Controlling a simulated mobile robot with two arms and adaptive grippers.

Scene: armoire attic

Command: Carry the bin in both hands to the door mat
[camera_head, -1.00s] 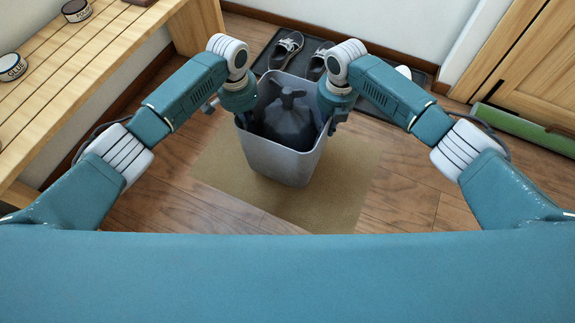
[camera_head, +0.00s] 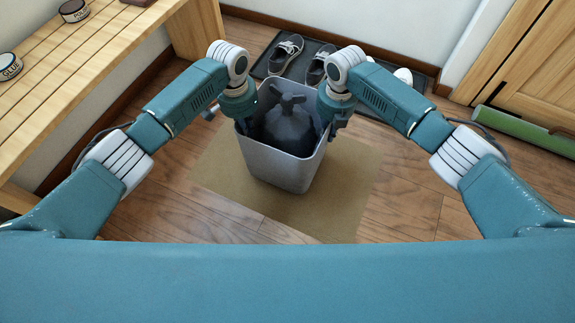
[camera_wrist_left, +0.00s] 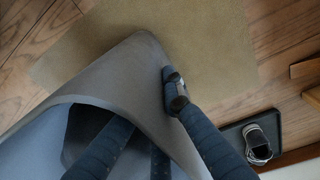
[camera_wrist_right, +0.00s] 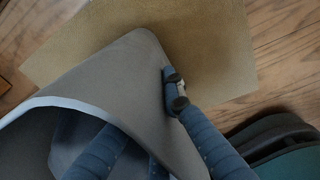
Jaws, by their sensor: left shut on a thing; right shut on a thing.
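The grey bin (camera_head: 278,166) is upright between my two grippers in the head view, with a dark tied bag (camera_head: 288,125) inside. The tan door mat (camera_head: 220,170) lies on the floor below the bin; whether the bin touches it I cannot tell. My left gripper (camera_head: 243,122) is shut on the bin's left wall. My right gripper (camera_head: 327,122) is shut on its right wall. In the left wrist view the fingers (camera_wrist_left: 150,100) straddle the bin wall, and the right wrist view shows the same grip (camera_wrist_right: 150,100). The bin's underside is hidden.
A dark shoe tray (camera_head: 365,104) with several shoes stands behind the bin along the wall. A slatted wooden bench (camera_head: 90,70) with tins is at left. A green roll (camera_head: 525,128) lies by the wooden door at right. Floor beside the mat is clear.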

